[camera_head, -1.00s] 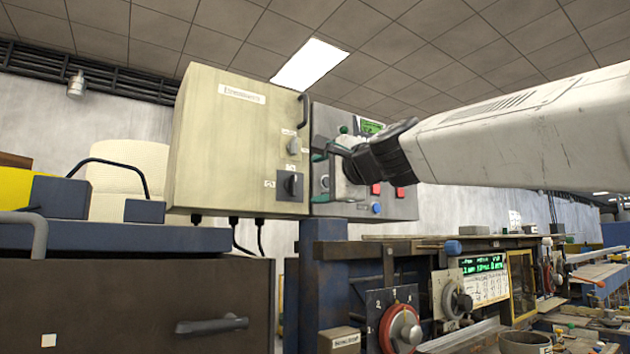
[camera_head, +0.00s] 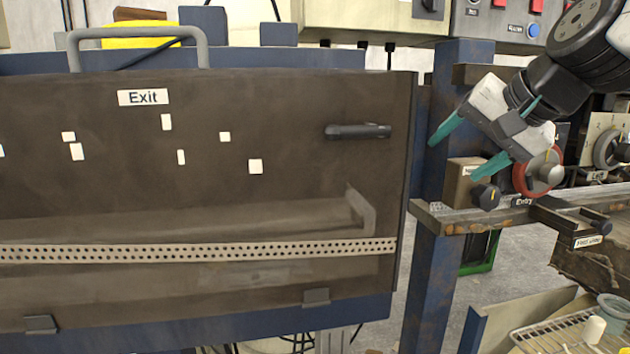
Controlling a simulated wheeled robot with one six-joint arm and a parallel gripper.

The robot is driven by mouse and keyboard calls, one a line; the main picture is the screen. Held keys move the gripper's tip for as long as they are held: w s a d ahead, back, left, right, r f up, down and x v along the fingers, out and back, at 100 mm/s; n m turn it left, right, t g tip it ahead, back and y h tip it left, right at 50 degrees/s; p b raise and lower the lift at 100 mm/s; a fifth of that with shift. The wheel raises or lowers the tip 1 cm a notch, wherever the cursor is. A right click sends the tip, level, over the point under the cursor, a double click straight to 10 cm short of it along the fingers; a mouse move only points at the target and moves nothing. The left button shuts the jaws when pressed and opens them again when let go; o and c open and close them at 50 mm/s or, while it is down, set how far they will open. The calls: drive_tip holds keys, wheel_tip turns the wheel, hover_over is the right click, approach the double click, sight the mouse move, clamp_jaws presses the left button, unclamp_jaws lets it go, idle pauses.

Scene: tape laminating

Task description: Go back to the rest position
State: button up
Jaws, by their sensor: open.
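My gripper (camera_head: 455,152) is at the right of the head view, with two teal fingers spread apart and nothing between them. It points down and to the left. It hangs in front of the blue post and the small brown box (camera_head: 462,186) with a black knob. The orange-red dial (camera_head: 540,172) is just right of the gripper and partly hidden by it. I cannot tell whether a finger touches the box.
A large dark panel (camera_head: 270,110) marked Exit, with a handle (camera_head: 358,131), fills the left. A control box (camera_head: 495,20) is above. A wire rack (camera_head: 560,335) stands at the lower right.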

drive_tip(key=s+d+f+n+g+h, duration=0.2)
drive_tip(key=s+f+n+g, duration=0.1)
drive_tip(key=s+f, duration=0.7)
drive_tip(key=s+d+f+n+g+h, duration=0.1)
drive_tip(key=s+f+g, duration=0.3)
drive_tip(key=s+f, duration=0.7)
drive_tip(key=shift+s+d+n+h, duration=0.35)
drive_tip(key=shift+d+n, duration=0.2)
drive_tip(key=shift+n, duration=0.35)
